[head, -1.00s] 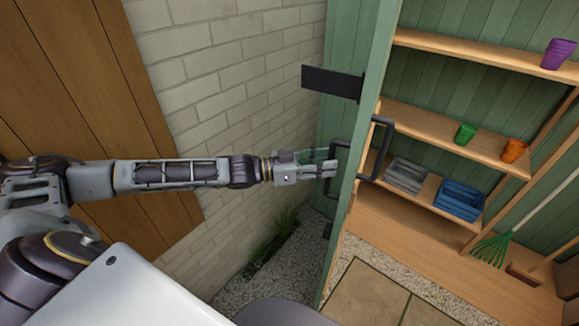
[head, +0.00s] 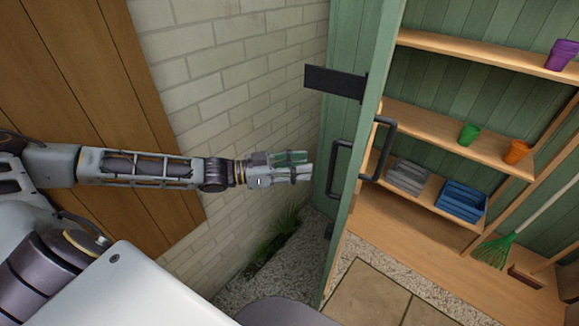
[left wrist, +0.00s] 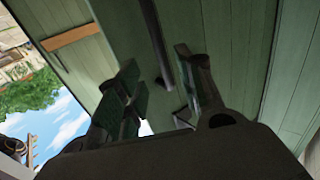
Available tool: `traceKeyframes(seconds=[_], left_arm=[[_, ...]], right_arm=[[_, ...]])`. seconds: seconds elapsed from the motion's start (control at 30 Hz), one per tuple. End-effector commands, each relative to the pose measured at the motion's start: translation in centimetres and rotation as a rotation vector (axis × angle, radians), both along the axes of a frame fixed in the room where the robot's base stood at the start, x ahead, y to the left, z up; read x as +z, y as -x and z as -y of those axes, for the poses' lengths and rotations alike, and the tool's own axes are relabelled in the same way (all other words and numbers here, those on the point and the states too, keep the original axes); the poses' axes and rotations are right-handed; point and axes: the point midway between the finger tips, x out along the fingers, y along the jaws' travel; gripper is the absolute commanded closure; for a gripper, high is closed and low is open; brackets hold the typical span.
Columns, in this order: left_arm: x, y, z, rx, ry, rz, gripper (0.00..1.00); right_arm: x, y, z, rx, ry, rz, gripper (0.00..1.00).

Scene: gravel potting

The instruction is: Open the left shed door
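The green left shed door (head: 362,120) stands swung open, seen nearly edge-on in the head view. It has a dark bar handle (head: 338,170) on its left face and another dark handle (head: 384,150) on its right face. My left gripper (head: 300,167) is to the left of the left-face handle, apart from it, with empty, parted fingers. In the left wrist view, my left gripper (left wrist: 165,95) shows two spread fingers with the dark handle (left wrist: 155,42) beyond them. My right gripper is not in view.
A pale brick wall (head: 240,70) runs behind my left arm, with a grass tuft (head: 285,222) at its foot. Inside the shed, shelves (head: 450,135) hold cups, a grey crate (head: 407,178) and a blue crate (head: 462,200). A green rake (head: 494,250) leans at the right.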

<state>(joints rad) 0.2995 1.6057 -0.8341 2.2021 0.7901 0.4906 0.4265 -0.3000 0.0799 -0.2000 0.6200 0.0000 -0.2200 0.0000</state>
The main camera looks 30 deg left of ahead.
Motion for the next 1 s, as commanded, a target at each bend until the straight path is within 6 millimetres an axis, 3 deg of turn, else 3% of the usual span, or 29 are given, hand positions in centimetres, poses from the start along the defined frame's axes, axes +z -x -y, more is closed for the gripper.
traceKeyframes(seconds=[0.4,1.0], left_arm=[[0.0,1.5,-1.8,0.000,0.000,-0.001,0.63],[0.0,1.6,-2.1,0.000,0.001,-0.001,0.63]], right_arm=[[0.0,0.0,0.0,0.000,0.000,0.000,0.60],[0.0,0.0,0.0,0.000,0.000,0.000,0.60]])
